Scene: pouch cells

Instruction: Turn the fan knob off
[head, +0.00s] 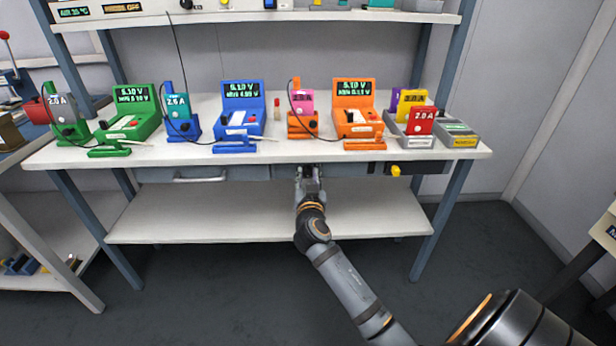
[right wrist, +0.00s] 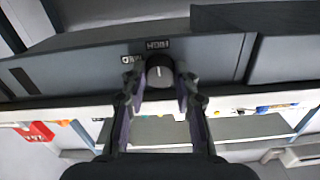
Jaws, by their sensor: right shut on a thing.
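The fan knob (right wrist: 160,72) is a dark round knob with a pale pointer line, set on the grey front panel (right wrist: 80,70) under the bench top. My right gripper (right wrist: 160,98) is shut on it, one finger at each side. Two small labels sit beside the knob in the right wrist view, which looks upside down; one seems to read HIGH, the other is too small to read. In the head view my right gripper (head: 309,176) reaches the panel below the bench edge and hides the knob. My left gripper is not in view.
The white bench top (head: 215,158) carries several coloured testers and cell holders, such as the orange tester (head: 358,128) and blue tester (head: 241,130). A yellow knob (head: 395,171) sits on the panel further right. The lower shelf (head: 200,222) is empty.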

